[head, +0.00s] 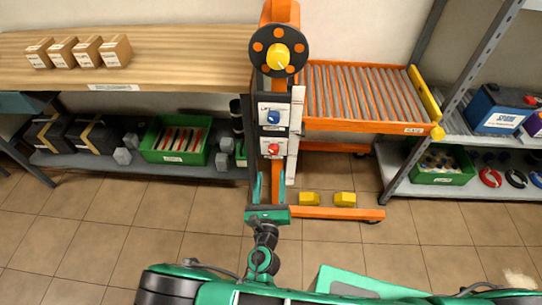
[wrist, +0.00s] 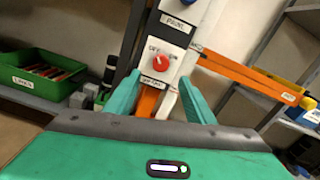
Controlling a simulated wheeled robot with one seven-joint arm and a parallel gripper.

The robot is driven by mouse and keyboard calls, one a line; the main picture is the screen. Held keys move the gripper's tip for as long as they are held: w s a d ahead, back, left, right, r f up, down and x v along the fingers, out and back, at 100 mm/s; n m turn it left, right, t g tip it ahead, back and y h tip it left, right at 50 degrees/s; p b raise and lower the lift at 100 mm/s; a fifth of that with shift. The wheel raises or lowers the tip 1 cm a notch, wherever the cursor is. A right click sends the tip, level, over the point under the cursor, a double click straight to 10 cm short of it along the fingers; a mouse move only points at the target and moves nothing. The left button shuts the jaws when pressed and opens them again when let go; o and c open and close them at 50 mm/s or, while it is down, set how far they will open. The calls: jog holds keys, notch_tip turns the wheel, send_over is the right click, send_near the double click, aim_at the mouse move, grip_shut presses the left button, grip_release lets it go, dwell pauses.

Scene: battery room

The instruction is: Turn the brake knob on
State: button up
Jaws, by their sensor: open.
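A red knob (head: 273,149) sits on a white plate on the upright orange and grey post. It shows larger in the wrist view (wrist: 161,62), with small lettering above it and a label below that is hard to read but may say brake. A blue knob (head: 272,117) sits on its own plate just above; only its lower part shows in the wrist view (wrist: 188,2). My gripper (head: 268,189) is open and empty, below the red knob in the head view. In the wrist view its green fingers (wrist: 160,95) stand apart, with the red knob beyond and between them, untouched.
A black wheel with orange spots and a yellow centre (head: 278,55) tops the post. A roller rack (head: 405,128) stands to the right, a wooden bench (head: 180,75) to the left. A green bin (head: 175,140) is on the bench's lower shelf. Yellow blocks (head: 309,198) lie near the base.

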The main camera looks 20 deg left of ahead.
aim_at(273, 152)
jog(key=x, duration=0.9)
jog(key=shift+w, duration=0.35)
jog(key=shift+c, duration=0.7)
